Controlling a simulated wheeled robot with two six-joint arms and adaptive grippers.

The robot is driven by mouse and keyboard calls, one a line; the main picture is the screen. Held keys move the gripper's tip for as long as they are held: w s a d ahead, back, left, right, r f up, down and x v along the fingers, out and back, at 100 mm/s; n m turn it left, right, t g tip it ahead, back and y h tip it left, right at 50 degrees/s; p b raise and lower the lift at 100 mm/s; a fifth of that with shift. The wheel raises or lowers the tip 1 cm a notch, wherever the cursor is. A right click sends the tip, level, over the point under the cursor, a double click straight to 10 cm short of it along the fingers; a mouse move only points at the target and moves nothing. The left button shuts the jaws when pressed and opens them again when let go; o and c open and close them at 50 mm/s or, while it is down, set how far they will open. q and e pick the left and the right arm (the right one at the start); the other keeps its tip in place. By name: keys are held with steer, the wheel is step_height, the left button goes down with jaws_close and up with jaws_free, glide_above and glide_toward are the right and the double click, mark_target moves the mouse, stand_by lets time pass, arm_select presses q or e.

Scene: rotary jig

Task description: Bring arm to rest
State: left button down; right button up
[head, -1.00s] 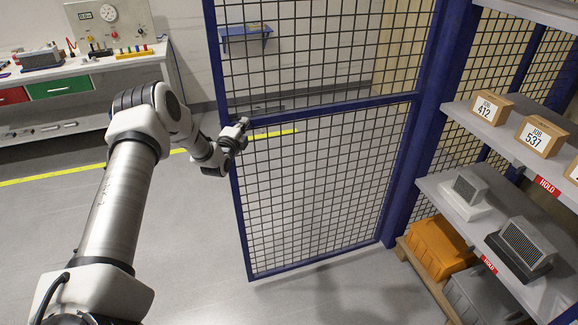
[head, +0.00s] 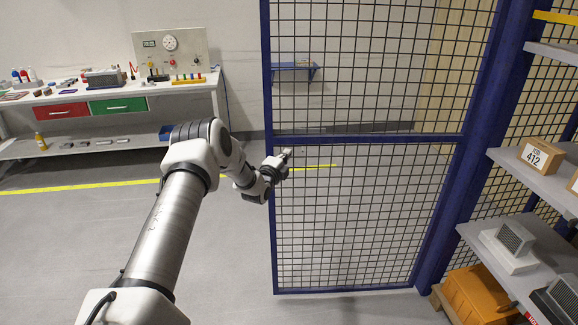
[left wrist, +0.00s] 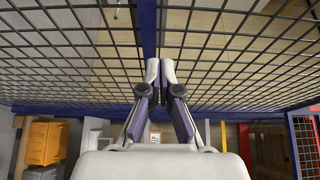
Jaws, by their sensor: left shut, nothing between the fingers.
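My left arm comes in from the bottom left of the head view, bent at the elbow. Its gripper (head: 284,158) is in front of the left edge post of the blue mesh door (head: 365,141). In the left wrist view my left gripper (left wrist: 160,66) has its fingertips together, shut and empty. The mesh and a blue bar lie just beyond the fingertips there; I cannot tell whether they touch. My right gripper is in neither view.
A shelf rack with a "JOB 412" box (head: 539,156), grey finned parts and an orange bin (head: 478,296) stands at the right. A workbench (head: 110,95) with tools and a gauge panel (head: 172,50) stands at the back left. The floor between is clear.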

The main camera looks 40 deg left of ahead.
arm_select(q)
steer(key=s, duration=1)
steer(key=w+d+f+m+g+h+b, duration=0.1)
steer(key=w+d+f+m+h, duration=0.1)
steer(key=d+f, duration=0.4)
steer(key=w+d+f+m+h+b, duration=0.1)
steer(key=w+d+f+m+h, duration=0.15)
steer(key=d, duration=0.55)
steer(key=s+d+f+n+g+h+b, duration=0.1)
steer(key=s+d+f+g+h, duration=0.2)
steer(key=d+f, duration=0.5)
steer(key=s+d+f+g+b, duration=0.1)
steer(key=s+d+f+g, duration=0.1)
steer(key=s+d+f, duration=0.6)
steer(key=s+d+f+n+g+b, duration=0.1)
steer(key=s+d+f+n+g, duration=0.2)
steer(key=s+d, duration=0.35)
steer(key=s+d+f+n+g, duration=0.3)
steer(key=s+d+f+g, duration=0.1)
steer(key=s, duration=0.5)
steer(key=s+r+n+g+y, duration=0.1)
steer(key=s+n+g, duration=0.2)
steer(key=s+n, duration=0.9)
steer(key=shift+s+a+r+g, duration=0.2)
steer(key=shift+r+g, duration=0.1)
steer(key=shift+g, duration=0.1)
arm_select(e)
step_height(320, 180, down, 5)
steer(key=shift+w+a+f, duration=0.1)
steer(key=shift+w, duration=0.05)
